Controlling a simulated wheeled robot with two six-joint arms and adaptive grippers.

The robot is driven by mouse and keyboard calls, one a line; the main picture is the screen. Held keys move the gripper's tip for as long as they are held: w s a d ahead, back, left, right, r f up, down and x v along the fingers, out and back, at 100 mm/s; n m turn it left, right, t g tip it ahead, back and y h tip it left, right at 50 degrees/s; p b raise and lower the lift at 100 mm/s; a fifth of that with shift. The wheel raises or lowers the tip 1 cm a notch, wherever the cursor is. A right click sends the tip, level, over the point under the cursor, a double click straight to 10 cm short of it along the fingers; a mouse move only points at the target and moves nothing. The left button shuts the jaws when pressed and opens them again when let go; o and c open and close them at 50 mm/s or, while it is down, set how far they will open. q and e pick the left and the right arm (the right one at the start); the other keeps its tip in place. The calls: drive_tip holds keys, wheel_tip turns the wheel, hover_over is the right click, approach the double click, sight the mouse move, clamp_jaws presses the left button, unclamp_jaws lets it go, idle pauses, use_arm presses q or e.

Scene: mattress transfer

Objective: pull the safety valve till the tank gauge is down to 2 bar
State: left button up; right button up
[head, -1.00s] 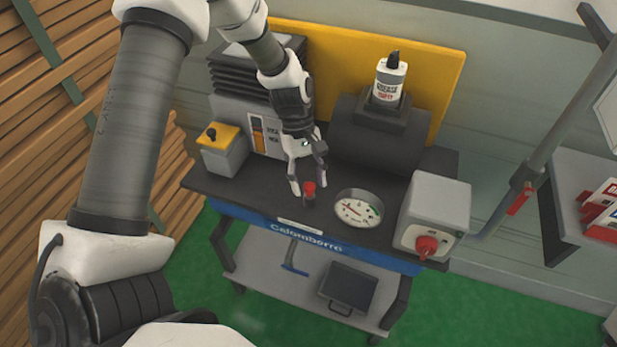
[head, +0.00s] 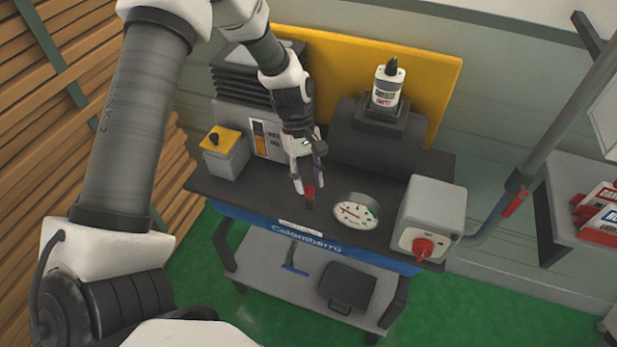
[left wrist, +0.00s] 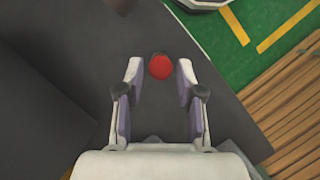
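The safety valve has a red knob (head: 310,192) on a dark stem and stands on the dark bench top (head: 245,193). The tank gauge (head: 356,211) is a round white dial right of it; its red needle points to the left side, but the numbers are too small to read. My left gripper (head: 308,187) is right at the knob. In the left wrist view the left gripper (left wrist: 159,76) is open, and the red knob (left wrist: 160,67) sits between the fingertips with a gap on each side. My right gripper is not in view.
A grey box with a red rotary switch (head: 422,248) stands right of the gauge. A small yellow-topped box (head: 221,141) stands at the left. A dark tank (head: 372,150) with a white bottle (head: 388,84) above it is behind. A lower shelf (head: 262,262) holds a dark case.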

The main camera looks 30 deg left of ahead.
use_arm(q)
drive_tip(key=shift+r, duration=0.1)
drive_tip(key=v, duration=1.2)
